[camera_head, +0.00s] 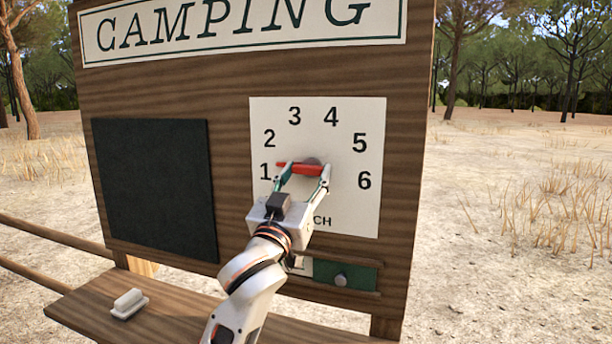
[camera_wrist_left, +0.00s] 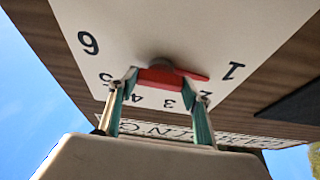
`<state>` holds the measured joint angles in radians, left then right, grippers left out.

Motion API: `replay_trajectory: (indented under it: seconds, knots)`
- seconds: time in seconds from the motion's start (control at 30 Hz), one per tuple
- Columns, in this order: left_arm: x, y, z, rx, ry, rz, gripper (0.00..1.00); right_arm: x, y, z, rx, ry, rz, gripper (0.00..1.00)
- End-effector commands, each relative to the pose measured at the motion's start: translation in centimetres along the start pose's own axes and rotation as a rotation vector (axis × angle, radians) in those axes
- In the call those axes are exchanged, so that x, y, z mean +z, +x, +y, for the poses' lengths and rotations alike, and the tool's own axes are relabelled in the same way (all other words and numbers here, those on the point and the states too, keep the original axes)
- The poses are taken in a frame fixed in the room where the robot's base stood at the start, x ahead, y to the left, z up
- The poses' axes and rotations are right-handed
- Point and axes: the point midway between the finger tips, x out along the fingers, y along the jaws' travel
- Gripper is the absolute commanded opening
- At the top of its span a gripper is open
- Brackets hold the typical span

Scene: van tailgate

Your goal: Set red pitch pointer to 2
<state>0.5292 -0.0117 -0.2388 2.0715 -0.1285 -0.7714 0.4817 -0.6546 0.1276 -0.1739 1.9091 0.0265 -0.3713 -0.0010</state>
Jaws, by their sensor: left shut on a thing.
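The red pitch pointer (camera_head: 299,168) is mounted on a white dial panel (camera_head: 345,205) numbered 1 to 6. Its narrow tip lies just right of the 1 and slightly above it, below the 2. My left gripper (camera_head: 303,176) is shut on the pointer, with one finger near its tip side and one near its hub side. In the left wrist view the pointer (camera_wrist_left: 166,77) sits between the two fingertips (camera_wrist_left: 160,85), its tip toward the 1. Part of the lettering under the dial is hidden behind my gripper. My right gripper is not in view.
A wooden board (camera_head: 230,110) carries the dial, a CAMPING sign (camera_head: 240,28) and a dark panel (camera_head: 157,185). A white eraser-like block (camera_head: 129,304) lies on the shelf (camera_head: 85,300) below. A green plate with a knob (camera_head: 341,279) is under the dial.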

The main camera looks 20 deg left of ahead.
Motion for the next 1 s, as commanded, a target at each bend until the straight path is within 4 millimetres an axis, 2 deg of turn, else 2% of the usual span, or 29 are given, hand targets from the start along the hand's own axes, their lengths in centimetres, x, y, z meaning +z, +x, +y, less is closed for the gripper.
replay_trajectory:
  seconds: [0.5, 1.0]
  knots:
    - [-0.05, 0.04, -0.31, 0.143, 0.350, 0.000, 0.10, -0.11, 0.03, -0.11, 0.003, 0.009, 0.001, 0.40]
    - [-0.09, 0.04, -0.30, 0.187, 0.454, 0.000, 0.10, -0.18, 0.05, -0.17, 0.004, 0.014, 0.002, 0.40]
